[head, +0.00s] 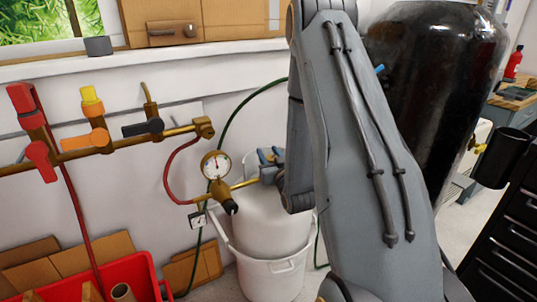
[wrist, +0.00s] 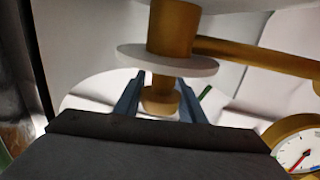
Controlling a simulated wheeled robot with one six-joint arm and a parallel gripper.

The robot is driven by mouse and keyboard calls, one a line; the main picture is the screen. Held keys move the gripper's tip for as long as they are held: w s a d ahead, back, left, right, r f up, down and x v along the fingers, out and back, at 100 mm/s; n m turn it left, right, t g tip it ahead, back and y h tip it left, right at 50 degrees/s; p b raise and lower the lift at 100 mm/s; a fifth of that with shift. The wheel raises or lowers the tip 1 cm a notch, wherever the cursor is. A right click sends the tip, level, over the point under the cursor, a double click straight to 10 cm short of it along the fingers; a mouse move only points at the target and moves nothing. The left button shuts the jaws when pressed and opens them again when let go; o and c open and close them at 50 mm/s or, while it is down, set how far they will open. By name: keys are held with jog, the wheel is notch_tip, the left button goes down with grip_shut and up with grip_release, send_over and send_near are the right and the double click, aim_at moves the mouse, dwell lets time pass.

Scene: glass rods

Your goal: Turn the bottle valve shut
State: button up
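The white bottle (head: 268,228) stands upright in a white bucket (head: 272,272) in the head view. A brass pipe runs from its top to a pressure gauge (head: 216,165). My gripper (head: 270,156) is at the bottle's top, and my arm hides much of the valve there. In the wrist view, the brass valve stem (wrist: 170,28) passes through a pale disc (wrist: 168,60) to a rounded brass end (wrist: 158,100). My gripper's blue-grey fingers (wrist: 162,78) are on both sides of this end, with their tips near the disc. Narrow gaps seem to show; contact is unclear.
A brass manifold (head: 100,142) with red, orange and black valve handles runs along the wall at left. A red crate (head: 115,282) stands below it. A large dark cylinder (head: 425,80) is behind my arm. A black drawer cabinet (head: 505,225) is at right.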

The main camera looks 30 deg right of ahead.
jog(key=shift+c, duration=1.4)
jog(key=shift+s+d+m+g+h, duration=0.1)
jog(key=shift+m+g+h, duration=0.15)
jog(key=shift+m+h, duration=0.4)
jog(key=shift+w+d+m+g+h, duration=0.1)
jog(key=shift+d+m+g+h, duration=0.2)
jog(key=shift+h, duration=0.5)
jog(key=shift+s+a+m+g+h, duration=0.1)
jog(key=shift+m+g+h, duration=0.05)
jog(key=shift+m+h, duration=0.5)
jog(key=shift+s+d+m+g+h+b, duration=0.15)
jog(key=shift+d+m+g+h+b, duration=0.25)
jog(key=shift+m+g+h, duration=0.55)
jog(key=shift+n+t+h, duration=0.25)
jog(key=o, duration=1)
jog(key=shift+o, duration=0.2)
jog(key=shift+s+a, duration=0.1)
